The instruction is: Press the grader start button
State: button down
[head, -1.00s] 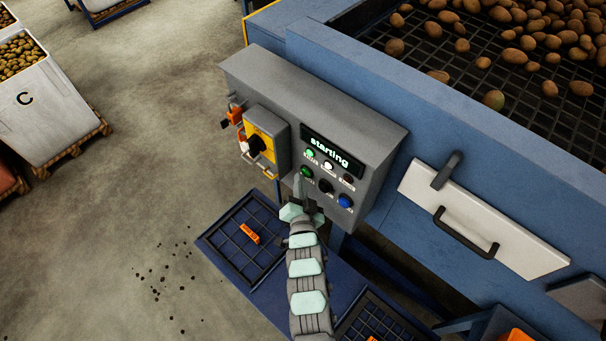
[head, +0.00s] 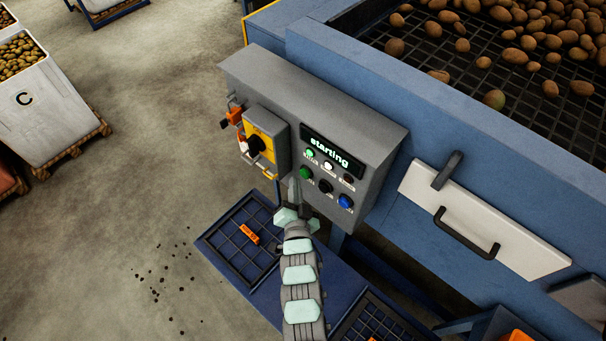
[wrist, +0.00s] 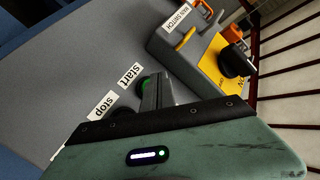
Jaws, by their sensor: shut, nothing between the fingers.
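The green start button (head: 306,173) is on the grey control box (head: 368,195), below a display that reads "starting". A green lamp is lit under the display. In the wrist view the start button (wrist: 144,86) shows beside its "start" label, partly hidden by my fingers. My gripper (head: 294,190) is shut and empty, its tip just left of and below the button in the head view. In the wrist view my gripper (wrist: 158,90) is close to the button; I cannot tell whether they touch.
A yellow main switch (head: 262,139) with a black knob and padlocks is left of the buttons. A black button (head: 326,186) and a blue button (head: 345,201) sit to the right. A blue tray with an orange object (head: 249,234) is below.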

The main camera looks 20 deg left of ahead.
jog(key=s, duration=0.1)
jog(key=s+a+b, duration=0.1)
jog(key=s, duration=0.1)
jog(key=s+a, duration=0.1)
jog(key=shift+s, duration=0.2)
jog(key=shift+d, duration=0.1)
dwell(0.7)
